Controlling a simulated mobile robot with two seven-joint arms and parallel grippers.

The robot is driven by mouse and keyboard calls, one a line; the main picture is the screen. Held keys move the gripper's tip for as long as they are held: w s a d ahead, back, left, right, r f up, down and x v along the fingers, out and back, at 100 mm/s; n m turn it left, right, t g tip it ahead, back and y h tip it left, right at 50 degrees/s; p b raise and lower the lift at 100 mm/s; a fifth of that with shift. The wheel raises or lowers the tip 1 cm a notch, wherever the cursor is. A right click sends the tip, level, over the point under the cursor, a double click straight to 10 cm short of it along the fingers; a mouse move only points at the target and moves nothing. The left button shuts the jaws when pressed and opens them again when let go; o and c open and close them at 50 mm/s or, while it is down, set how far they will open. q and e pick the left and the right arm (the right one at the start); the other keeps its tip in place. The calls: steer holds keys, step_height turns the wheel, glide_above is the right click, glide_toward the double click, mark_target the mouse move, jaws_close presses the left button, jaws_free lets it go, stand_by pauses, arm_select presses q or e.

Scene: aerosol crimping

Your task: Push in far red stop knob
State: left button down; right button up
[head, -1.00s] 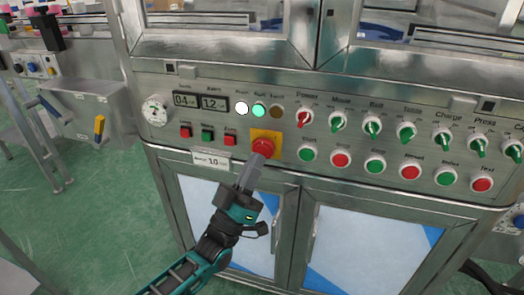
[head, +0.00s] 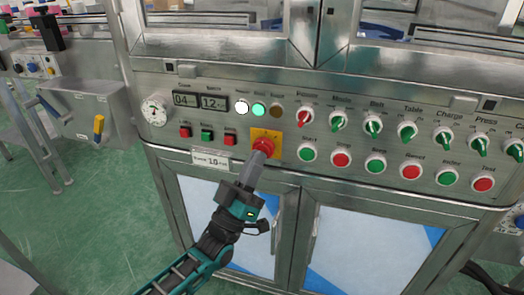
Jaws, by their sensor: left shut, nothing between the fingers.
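I cannot tell how deep the knob sits. My right gripper is not in view.
Green and red push buttons (head: 341,159) and selector switches (head: 373,127) fill the panel to the right. Small square buttons (head: 207,134), displays (head: 214,103) and a gauge (head: 155,111) are at left. Cabinet doors (head: 368,240) lie below. Green floor (head: 80,200) is open at left.

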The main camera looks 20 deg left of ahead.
arm_select(q)
steer(key=shift+w, duration=0.4)
steer(key=shift+s, duration=0.2)
stand_by(0.3)
steer(key=shift+s, duration=0.65)
steer(key=shift+p, duration=0.3)
steer(key=s+p, duration=0.2)
steer(key=s, duration=0.3)
steer(key=shift+a+p, duration=0.1)
steer(key=shift+p, duration=0.2)
